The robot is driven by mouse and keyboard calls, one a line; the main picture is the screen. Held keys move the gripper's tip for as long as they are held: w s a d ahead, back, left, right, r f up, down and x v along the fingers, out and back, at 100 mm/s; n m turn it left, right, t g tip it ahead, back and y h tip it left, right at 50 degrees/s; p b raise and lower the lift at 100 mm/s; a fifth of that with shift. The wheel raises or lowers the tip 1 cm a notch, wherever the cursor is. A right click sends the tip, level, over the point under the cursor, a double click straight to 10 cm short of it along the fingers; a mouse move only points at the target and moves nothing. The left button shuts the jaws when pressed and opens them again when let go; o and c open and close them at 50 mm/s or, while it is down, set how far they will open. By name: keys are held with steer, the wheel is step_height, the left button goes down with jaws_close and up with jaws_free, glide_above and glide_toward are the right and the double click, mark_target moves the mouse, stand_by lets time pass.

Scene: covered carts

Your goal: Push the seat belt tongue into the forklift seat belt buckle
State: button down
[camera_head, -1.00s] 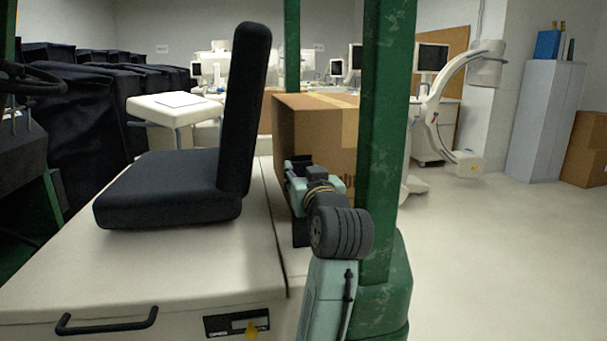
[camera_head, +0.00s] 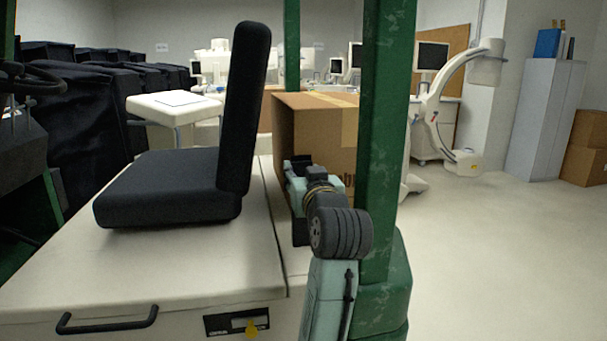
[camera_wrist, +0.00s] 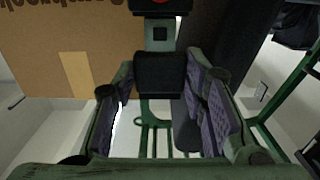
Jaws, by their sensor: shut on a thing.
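In the wrist view, my gripper (camera_wrist: 160,92) is shut on the black body of the seat belt tongue (camera_wrist: 160,72). The tongue's silver plate (camera_wrist: 160,36), with a dark square hole, points to the top of the picture. The black buckle (camera_wrist: 150,6) with a red button is at the top edge, partly cut off. The plate's end meets the buckle's edge in the picture; I cannot tell whether it touches or has entered. In the head view, my gripper (camera_head: 300,172) is right of the black seat (camera_head: 165,185), and the tongue and buckle cannot be made out.
A cardboard box (camera_head: 315,130) stands just behind my gripper. A green post (camera_head: 385,130) rises close to the right of my arm. The seat's upright backrest (camera_head: 245,110) is to the left. Open floor (camera_head: 500,250) lies to the right.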

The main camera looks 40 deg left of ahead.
steer(key=shift+f+b, duration=0.9)
steer(key=shift+f, duration=0.65)
steer(key=c, duration=0.9)
jaws_free()
steer(key=v, duration=1.2)
